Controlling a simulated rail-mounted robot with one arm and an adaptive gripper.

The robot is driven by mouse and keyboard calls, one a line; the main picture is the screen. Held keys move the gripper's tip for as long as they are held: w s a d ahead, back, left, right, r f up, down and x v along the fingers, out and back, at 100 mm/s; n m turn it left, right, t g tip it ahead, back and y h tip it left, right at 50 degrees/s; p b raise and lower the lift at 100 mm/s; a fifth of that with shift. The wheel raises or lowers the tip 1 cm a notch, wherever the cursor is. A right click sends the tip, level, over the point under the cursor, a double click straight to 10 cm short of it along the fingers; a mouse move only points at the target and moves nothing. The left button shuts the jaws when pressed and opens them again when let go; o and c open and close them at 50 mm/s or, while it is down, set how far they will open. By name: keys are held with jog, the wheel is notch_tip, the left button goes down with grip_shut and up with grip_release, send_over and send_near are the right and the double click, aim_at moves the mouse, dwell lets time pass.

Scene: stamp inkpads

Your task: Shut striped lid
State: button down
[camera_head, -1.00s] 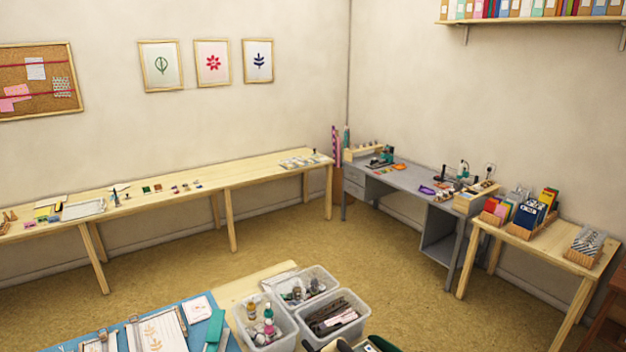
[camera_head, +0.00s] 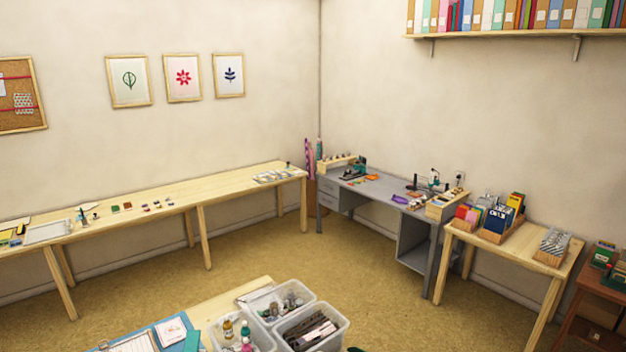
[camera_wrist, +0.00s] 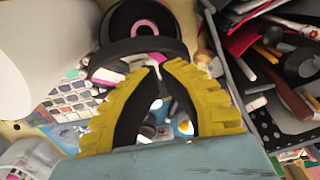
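I cannot make out a striped lid in either view. Small coloured pads or boxes (camera_head: 127,206) lie on the long wooden table (camera_head: 232,187) along the left wall in the head view, too small to show stripes or whether any is open. My gripper (camera_wrist: 163,72) shows in the wrist view with yellow ribbed fingers and black inner sides. Its fingertips come close together, and nothing is clearly held between them. My gripper is not seen in the head view.
Clear bins (camera_head: 312,327) of bottles and tools stand on a near table at the bottom. A grey desk (camera_head: 385,190) stands in the back corner, with a wooden table (camera_head: 520,245) right of it. Open floor (camera_head: 330,255) lies between. Cluttered containers (camera_wrist: 275,120) surround my gripper.

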jog(key=shift+f, duration=0.25)
jog(key=shift+f+b, duration=1.95)
jog(key=shift+f, duration=0.05)
notch_tip(320, 180, up, 8)
jog(key=p, duration=0.8)
